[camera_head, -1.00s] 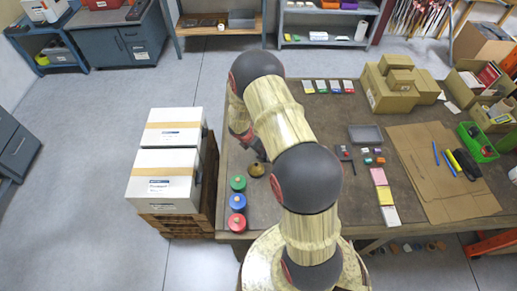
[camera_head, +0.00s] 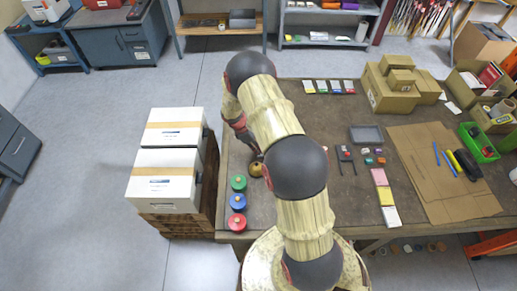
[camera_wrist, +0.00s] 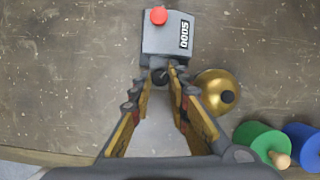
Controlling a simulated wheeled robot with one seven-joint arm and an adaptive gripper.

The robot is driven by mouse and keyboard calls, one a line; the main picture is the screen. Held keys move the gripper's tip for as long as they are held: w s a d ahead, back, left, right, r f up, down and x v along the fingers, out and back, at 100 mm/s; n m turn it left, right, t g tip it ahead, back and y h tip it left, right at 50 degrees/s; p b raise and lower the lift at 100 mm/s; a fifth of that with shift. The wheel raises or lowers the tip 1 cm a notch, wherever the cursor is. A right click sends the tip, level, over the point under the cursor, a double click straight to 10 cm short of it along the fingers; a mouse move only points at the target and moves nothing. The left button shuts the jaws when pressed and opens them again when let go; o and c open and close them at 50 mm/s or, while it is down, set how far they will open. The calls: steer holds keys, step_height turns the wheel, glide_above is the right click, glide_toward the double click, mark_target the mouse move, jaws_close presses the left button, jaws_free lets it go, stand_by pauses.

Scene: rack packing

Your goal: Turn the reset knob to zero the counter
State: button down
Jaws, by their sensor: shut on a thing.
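The counter (camera_wrist: 166,38) is a small grey box on the table in the wrist view, with a red button (camera_wrist: 158,15) on top. Its display (camera_wrist: 185,35) shows sideways digits, zeros and a 5. The dark reset knob (camera_wrist: 160,77) sticks out of the side of the box nearest me. My gripper (camera_wrist: 161,80) has its fingertips on either side of this knob and is shut on it. In the head view my gripper (camera_head: 256,153) is low over the left part of the table; my arm hides the counter there.
A brass bell-like dome (camera_wrist: 219,91) stands close right of my fingers. White boxes (camera_head: 165,180) stand left of the table. The table left of the counter is clear.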

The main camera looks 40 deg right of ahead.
steer(key=m+y+b, duration=0.1)
steer(key=m, duration=0.1)
steer(key=m+g+b, duration=0.1)
steer(key=m, duration=0.2)
steer(key=shift+w+d+f+m+y, duration=0.1)
steer(key=shift+w+d+m+y, duration=0.1)
steer(key=shift+m+y, duration=0.15)
steer(key=shift+d+m+g+y+b, duration=0.1)
steer(key=shift+m+g+y+b, duration=0.25)
steer(key=shift+m, duration=0.75)
steer(key=shift+m+g+y+b, duration=0.15)
steer(key=shift+m+y+b, duration=0.25)
steer(key=shift+m, duration=0.65)
steer(key=c, duration=2)
jaws_free()
steer(key=v, duration=1.2)
steer(key=shift+w+d, duration=0.1)
steer(key=shift+d, duration=0.05)
steer(key=shift+m, duration=0.3)
